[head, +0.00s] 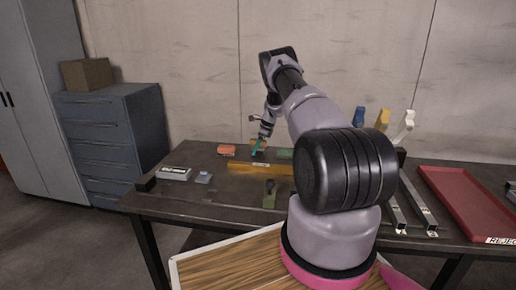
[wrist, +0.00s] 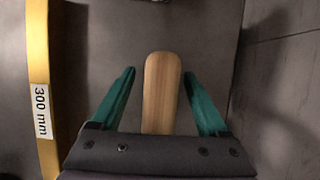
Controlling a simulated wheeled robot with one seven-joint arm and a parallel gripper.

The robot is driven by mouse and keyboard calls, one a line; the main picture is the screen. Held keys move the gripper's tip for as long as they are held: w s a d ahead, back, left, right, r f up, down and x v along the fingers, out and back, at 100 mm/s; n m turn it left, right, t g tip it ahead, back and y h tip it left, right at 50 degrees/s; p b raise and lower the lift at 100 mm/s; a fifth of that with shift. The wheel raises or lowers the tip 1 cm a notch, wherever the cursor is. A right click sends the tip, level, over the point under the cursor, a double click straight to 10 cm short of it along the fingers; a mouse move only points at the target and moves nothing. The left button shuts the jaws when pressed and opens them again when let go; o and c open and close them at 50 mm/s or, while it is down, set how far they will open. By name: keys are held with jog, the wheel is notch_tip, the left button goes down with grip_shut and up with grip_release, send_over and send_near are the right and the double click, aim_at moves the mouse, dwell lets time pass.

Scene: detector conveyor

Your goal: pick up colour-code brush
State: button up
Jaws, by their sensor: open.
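In the wrist view, a long wooden piece with a rounded end (wrist: 161,90) lies between my gripper's two green fingers (wrist: 158,100). It looks like the back or handle of a brush; no bristles or colour mark show. There is a gap between it and each finger, so my gripper is open around it and not touching its sides. Its near end is hidden by the gripper body. In the head view, my gripper (head: 258,151) points down at the back of the table, behind a yellow bar; I cannot make out the brush there.
The yellow bar (head: 262,168), marked 300 mm in the wrist view (wrist: 40,95), lies close left of the fingers there. An orange block (head: 226,150) and a green block (head: 284,153) flank my gripper. A labelled box (head: 174,173) is front left; a red tray (head: 465,203) is right.

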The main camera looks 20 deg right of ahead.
jog(key=shift+a+f, duration=0.1)
jog(key=shift+f, duration=0.25)
grip_shut()
jog(key=shift+w+r, duration=0.1)
jog(key=shift+r, duration=0.05)
notch_tip(320, 180, up, 10)
jog(key=shift+f, duration=0.1)
